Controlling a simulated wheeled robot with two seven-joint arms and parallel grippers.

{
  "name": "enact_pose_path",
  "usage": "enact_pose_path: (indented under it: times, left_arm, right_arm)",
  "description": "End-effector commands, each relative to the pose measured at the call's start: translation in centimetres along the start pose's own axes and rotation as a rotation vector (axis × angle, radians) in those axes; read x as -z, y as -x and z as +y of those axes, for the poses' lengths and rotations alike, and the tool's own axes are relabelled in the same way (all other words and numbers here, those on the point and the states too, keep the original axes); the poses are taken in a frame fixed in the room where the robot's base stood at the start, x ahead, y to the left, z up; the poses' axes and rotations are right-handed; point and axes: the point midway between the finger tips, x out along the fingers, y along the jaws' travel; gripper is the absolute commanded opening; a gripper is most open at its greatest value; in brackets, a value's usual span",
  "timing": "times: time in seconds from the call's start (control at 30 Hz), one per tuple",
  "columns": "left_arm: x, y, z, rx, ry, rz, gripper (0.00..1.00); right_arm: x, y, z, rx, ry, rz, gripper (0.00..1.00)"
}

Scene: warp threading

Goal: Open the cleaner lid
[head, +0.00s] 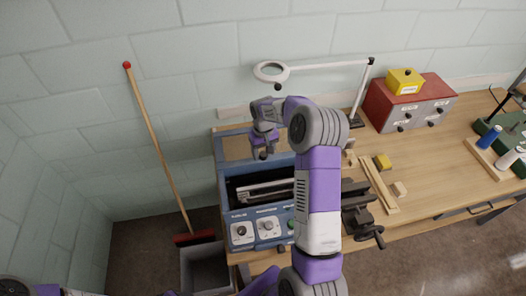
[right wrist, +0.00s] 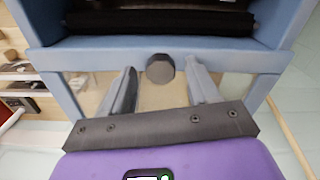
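The blue cleaner (head: 228,200) stands on the left end of the bench, with dials on its front panel. Its dark basin shows uncovered, with a metal rack (head: 265,190) inside. Behind the basin is the lid (head: 236,147), a blue frame around a see-through panel; its exact angle is unclear. A dark round knob (right wrist: 160,68) sits by the blue bar in the right wrist view. My right gripper (head: 264,154) is open over the lid area. In the wrist view its fingers (right wrist: 160,85) stand apart on either side of the knob, with visible gaps. My left gripper is out of view.
A magnifier lamp (head: 271,71) stands behind my right arm. A broom (head: 152,138) and grey bin (head: 206,267) are at the left.

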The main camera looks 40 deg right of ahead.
Motion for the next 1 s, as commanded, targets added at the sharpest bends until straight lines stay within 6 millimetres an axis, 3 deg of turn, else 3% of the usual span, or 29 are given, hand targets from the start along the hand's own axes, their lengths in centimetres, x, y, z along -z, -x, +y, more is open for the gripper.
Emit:
enact_pose_path:
  times: [0.3,0.7,1.0]
  left_arm:
    - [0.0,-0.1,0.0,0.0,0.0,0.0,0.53]
    - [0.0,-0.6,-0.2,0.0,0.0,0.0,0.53]
    - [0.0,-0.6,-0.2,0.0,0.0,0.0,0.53]
  right_arm:
    - [0.0,0.3,0.0,0.0,0.001,-0.001,0.6]
    - [0.1,6.3,0.0,0.0,0.001,0.003,0.6]
    - [0.0,7.6,0.0,0.001,0.0,-0.002,0.6]
